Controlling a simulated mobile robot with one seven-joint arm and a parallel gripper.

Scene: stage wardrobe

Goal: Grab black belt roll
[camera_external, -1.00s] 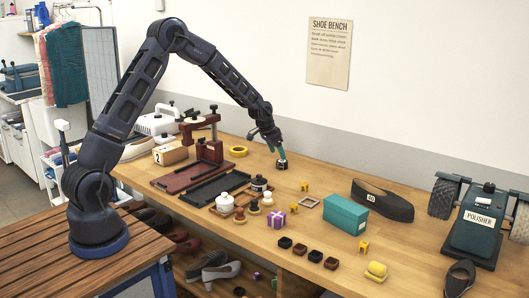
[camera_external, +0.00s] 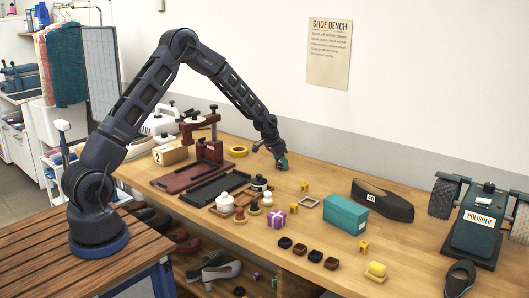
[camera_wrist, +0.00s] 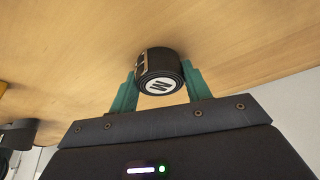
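The black belt roll (camera_wrist: 160,72) is a short dark cylinder with a white round label marked "M" on the face towards the wrist camera. It sits between the two teal fingers of my gripper (camera_wrist: 160,75), one on each side. Both fingertips are very close to its sides, and I see no clear gap. I cannot tell whether they press on it. In the external view my gripper (camera_external: 281,162) is low over the bench, past the yellow tape roll. The fingers mostly hide the belt roll there.
The wooden bench (camera_external: 310,245) holds a yellow tape roll (camera_external: 239,151), a dark red press (camera_external: 208,140), a black tray (camera_external: 219,186), a teal box (camera_external: 346,214), a black shoe (camera_external: 383,200) and a polisher (camera_external: 474,228). The wall stands behind.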

